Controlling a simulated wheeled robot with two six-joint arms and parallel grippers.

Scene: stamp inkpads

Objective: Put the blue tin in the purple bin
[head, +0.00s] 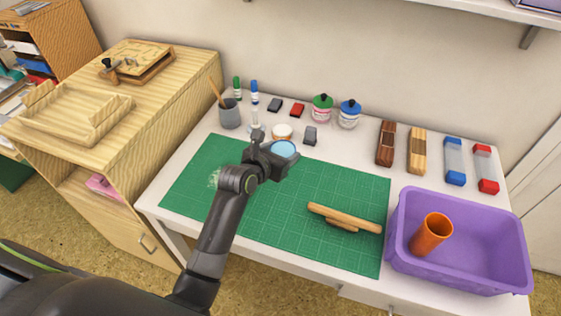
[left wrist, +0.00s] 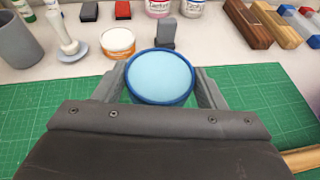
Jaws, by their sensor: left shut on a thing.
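The blue tin (head: 284,149) is round, with a light blue top and a darker blue rim. It also shows between the fingers in the left wrist view (left wrist: 160,76). My left gripper (head: 277,152) is shut on it, over the back part of the green mat. I cannot tell whether the tin is lifted clear of the mat. The purple bin (head: 476,279) stands at the right front of the table, apart from the gripper. An orange cup (head: 431,234) leans inside the bin. My right gripper is not in view.
A wooden roller-like piece (head: 345,217) lies on the green mat (head: 300,222) between the tin and the bin. An orange-rimmed tin (head: 282,131), a grey block (head: 310,135) and a grey pencil cup (head: 229,113) stand behind. Wooden and clear blocks line the back right.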

